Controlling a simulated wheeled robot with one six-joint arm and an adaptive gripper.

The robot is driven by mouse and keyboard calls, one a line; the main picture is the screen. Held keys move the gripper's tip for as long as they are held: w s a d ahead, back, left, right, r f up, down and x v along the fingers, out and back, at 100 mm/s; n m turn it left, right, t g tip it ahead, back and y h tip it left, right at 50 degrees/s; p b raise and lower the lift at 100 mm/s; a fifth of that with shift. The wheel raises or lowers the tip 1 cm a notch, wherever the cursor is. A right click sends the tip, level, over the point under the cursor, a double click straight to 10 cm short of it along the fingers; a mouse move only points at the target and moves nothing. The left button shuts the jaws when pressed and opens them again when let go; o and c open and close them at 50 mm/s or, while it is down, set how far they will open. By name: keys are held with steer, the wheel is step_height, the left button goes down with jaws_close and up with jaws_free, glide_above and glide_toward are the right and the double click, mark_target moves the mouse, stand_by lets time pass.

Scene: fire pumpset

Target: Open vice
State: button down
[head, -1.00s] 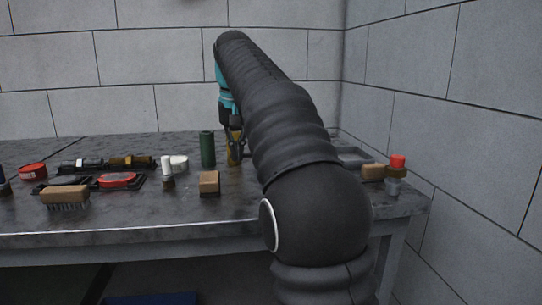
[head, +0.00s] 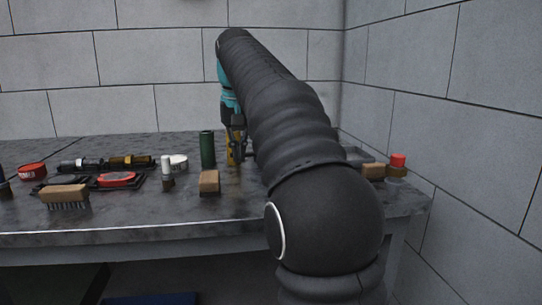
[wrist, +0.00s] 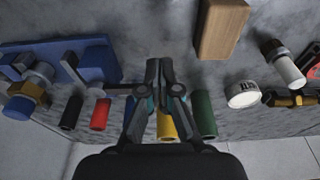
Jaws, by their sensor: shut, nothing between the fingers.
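The blue vice (wrist: 93,66) lies at the left of the wrist view. A thin grey bar (wrist: 122,88) reaches from it toward my gripper (wrist: 159,66). My gripper is in the middle of the wrist view, fingers together and empty. The bar's end is close to the left finger; I cannot tell whether they touch. In the head view my gripper (head: 240,150) is partly hidden at the left of my arm, low over the bench. The vice is hidden behind my arm there.
On the bench (head: 120,222) a green cylinder (head: 207,149) and a wooden block (head: 209,182) stand left of my gripper. Yellow (wrist: 167,124), red (wrist: 101,114) and black cylinders line up by the wall side. A brush (head: 65,195) lies further left. Walls close the back and right.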

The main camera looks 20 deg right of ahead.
step_height(320, 180, up, 7)
stand_by(0.8)
stand_by(0.5)
steer(key=s+a+f+n+t, duration=0.1)
steer(key=s+a+f, duration=0.2)
steer(key=s+f, duration=1.1)
steer(key=s+a+f+n+t, duration=0.2)
steer(key=s+a+f, duration=0.1)
steer(key=s+f, duration=1.1)
step_height(320, 180, down, 2)
steer(key=shift+s+a+y, duration=0.25)
steer(key=shift+s+y, duration=0.05)
steer(key=shift+s, duration=0.05)
